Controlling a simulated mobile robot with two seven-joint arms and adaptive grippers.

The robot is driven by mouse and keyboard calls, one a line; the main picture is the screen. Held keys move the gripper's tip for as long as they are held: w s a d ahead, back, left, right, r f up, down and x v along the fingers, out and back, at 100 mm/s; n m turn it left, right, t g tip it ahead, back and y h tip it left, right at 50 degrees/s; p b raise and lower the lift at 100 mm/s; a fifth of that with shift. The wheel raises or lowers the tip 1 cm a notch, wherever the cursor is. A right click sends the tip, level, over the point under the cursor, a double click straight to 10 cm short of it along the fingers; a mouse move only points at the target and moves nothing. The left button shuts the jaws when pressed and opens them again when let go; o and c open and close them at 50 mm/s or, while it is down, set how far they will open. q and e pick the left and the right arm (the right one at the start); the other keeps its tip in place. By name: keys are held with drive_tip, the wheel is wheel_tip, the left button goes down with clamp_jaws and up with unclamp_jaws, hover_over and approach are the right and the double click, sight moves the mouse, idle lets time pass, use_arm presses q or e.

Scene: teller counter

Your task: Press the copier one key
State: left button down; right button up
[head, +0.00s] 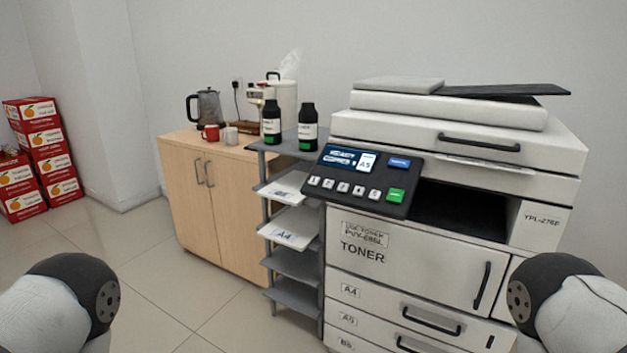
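The copier (400,250) is a large off-white machine at the right. Its dark control panel (395,203) juts from the front left, with a lit screen (347,158), a blue key (399,162), a green key (396,195) and a row of small white keys. The leftmost white key, which seems to be the one key (315,181), is uncovered; its marking is too small to read surely. My arms show only as rounded links at the lower left and lower right corners, well apart from the panel. Neither gripper is in view.
A grey shelf rack (293,265) with paper stands against the copier's left side, two dark toner bottles (307,127) on top. A wooden cabinet (215,190) holds a kettle (207,106) and red mug (211,132). Red boxes (45,160) are stacked far left. Tiled floor is clear in front.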

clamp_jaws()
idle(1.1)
